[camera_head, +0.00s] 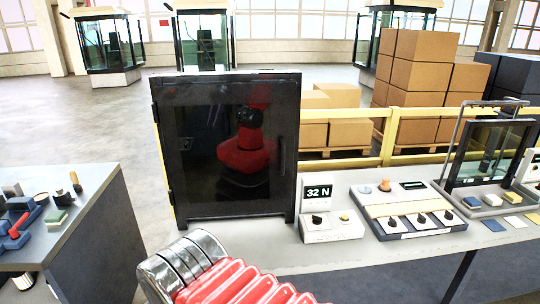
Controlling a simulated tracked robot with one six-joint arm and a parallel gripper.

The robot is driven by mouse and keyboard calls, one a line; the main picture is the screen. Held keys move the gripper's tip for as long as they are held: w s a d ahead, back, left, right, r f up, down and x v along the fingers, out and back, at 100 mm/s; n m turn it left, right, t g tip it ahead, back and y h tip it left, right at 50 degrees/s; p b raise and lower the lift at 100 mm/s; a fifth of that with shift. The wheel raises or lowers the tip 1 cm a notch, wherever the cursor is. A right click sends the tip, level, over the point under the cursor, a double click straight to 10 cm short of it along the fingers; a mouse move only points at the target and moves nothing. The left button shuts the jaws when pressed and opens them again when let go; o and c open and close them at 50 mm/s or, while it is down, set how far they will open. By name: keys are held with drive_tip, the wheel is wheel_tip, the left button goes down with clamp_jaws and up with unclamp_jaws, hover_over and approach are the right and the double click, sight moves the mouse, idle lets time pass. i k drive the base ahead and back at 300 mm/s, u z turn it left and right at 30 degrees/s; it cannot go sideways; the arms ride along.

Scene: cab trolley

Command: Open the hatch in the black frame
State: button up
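The black frame (228,79) stands upright on the grey counter, left of the picture's middle. Its hatch (205,165) is a dark, glossy pane and looks shut. A slim dark upright bar (282,155), apparently a handle, is on the hatch's right side. Small hinge-like parts show on the frame's left edge. A red and black arm shape shows in the pane; I cannot tell whether it is a reflection or behind the glass. A red ribbed and silver part, apparently my arm, is at the bottom, below the hatch. My gripper is not directly in view.
Right of the frame stand a "32 N" display box (331,228), a control panel (408,211) with knobs and a small glass-paned stand (493,152). A side bench (92,230) with tools is at left. Behind are a yellow rail (440,158) and stacked cartons (425,60).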

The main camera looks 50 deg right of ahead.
sight(230, 147)
drive_tip(key=z, duration=0.3)
drive_tip(key=i, duration=0.85)
drive_tip(key=z, duration=0.6)
